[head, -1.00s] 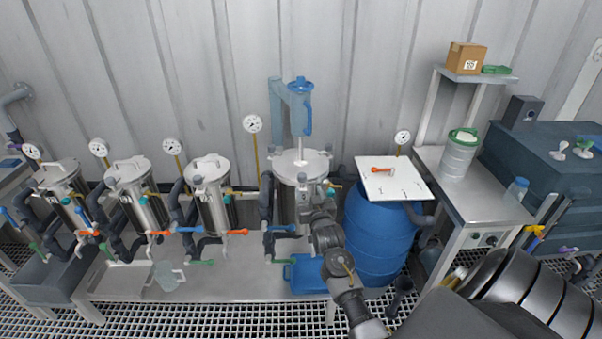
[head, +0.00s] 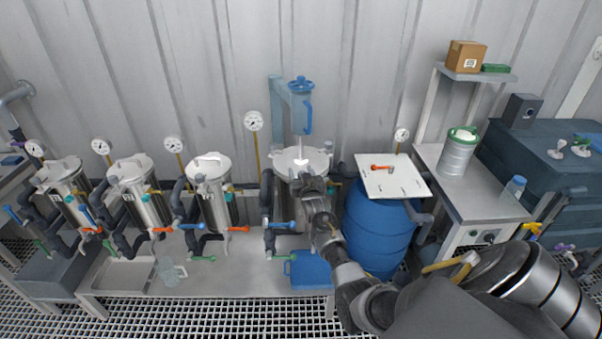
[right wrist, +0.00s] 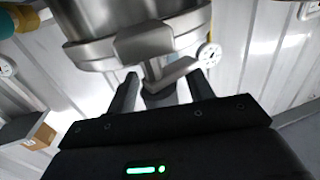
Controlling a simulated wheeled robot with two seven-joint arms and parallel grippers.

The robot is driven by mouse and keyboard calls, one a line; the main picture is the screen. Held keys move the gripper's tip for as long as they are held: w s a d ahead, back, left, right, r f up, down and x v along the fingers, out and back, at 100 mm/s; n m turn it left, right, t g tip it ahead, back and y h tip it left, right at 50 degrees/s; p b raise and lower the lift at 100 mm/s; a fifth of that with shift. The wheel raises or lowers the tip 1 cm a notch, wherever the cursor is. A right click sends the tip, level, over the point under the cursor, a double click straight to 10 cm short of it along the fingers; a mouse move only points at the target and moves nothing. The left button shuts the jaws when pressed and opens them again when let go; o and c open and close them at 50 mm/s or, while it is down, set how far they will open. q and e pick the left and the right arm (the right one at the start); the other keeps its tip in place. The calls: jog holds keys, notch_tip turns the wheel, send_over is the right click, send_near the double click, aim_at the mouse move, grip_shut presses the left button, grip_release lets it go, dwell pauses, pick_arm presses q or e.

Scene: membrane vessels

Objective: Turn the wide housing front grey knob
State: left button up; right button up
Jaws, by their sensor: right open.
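The wide housing (head: 287,200) is the large steel vessel at the middle of the bench, with a flat lid and a blue-handled lift post behind it. My right gripper (head: 311,184) is at the upper front of this housing, just below the lid, and hides that part in the head view. In the right wrist view, the grey knob (right wrist: 170,73) shows as a metal bar on a short stem below a block on the housing's rim band. My open right gripper (right wrist: 163,90) has its fingers on either side of the stem; contact cannot be told. My left gripper is out of view.
Three narrower steel housings (head: 213,205) with coloured valve handles stand to the left.

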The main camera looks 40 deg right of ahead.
jog(key=c, duration=1)
jog(key=shift+n+t+y, duration=0.3)
jog(key=shift+n+y, duration=0.2)
jog(key=shift+y, duration=0.2)
jog(key=shift+o, duration=0.2)
jog(key=n+y+b, duration=0.1)
jog(key=n+y, duration=0.1)
jog(key=y, duration=0.1)
jog(key=shift+a+t+b, duration=0.1)
jog(key=shift+t+b, duration=0.2)
jog(key=shift+t, duration=0.1)
jog(key=shift+a+n+y+b, duration=0.1)
jog(key=shift+n+y+b, duration=0.3)
jog(key=shift+y, duration=0.3)
jog(key=shift+a+n+y, duration=0.2)
jog(key=shift+n+y, duration=0.2)
jog(key=shift+w, duration=0.1)
